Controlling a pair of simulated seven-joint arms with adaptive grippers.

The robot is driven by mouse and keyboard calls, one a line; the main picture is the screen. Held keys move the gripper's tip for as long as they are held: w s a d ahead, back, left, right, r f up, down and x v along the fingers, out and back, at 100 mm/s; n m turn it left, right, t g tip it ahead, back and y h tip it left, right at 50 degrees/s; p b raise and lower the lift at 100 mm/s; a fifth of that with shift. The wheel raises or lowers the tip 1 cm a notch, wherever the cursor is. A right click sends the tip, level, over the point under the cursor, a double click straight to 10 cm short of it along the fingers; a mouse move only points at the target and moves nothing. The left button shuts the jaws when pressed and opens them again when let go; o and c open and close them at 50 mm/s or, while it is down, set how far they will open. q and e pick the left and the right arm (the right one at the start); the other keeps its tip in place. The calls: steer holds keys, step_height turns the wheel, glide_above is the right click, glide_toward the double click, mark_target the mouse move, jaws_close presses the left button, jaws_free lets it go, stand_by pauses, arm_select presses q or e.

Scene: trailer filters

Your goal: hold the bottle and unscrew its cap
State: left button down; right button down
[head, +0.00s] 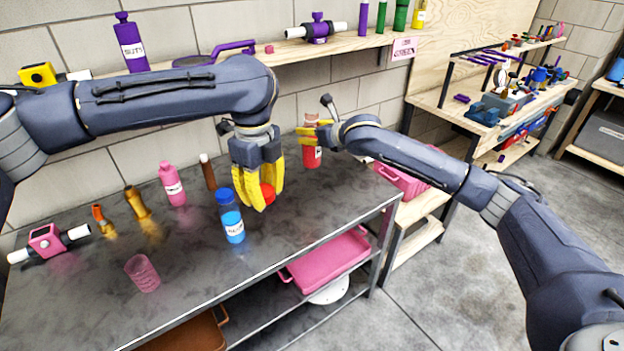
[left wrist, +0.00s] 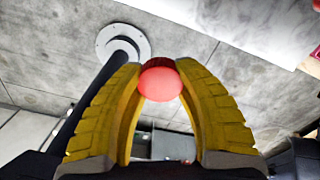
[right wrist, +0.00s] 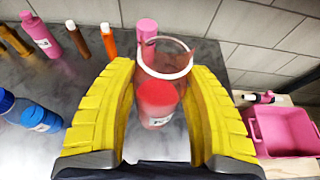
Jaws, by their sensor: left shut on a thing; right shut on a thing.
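The bottle (head: 311,156) is red below with a pale label and see-through above. Its rim shows without a cap in the right wrist view (right wrist: 157,103). My right gripper (head: 318,136) is shut on its upper part, one yellow finger on each side. It looks upright; I cannot tell whether its base touches the bench. My left gripper (head: 262,193) points down over the bench, left of the bottle and apart from it. It is shut on the red cap (head: 268,193), which also shows between its fingertips in the left wrist view (left wrist: 160,80).
The dark bench (head: 200,262) carries a blue bottle (head: 232,226) near the left gripper, a pink bottle (head: 172,184), a brown one (head: 208,172) and a pink cup (head: 142,273). A shelf (head: 275,52) runs along the wall. The bench's front middle is clear.

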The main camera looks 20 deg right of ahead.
step_height(320, 180, down, 16)
steer(key=shift+r, duration=0.2)
stand_by(0.6)
steer(key=shift+f, duration=0.1)
steer(key=c, duration=0.6)
jaws_free()
steer(key=shift+f, duration=0.1)
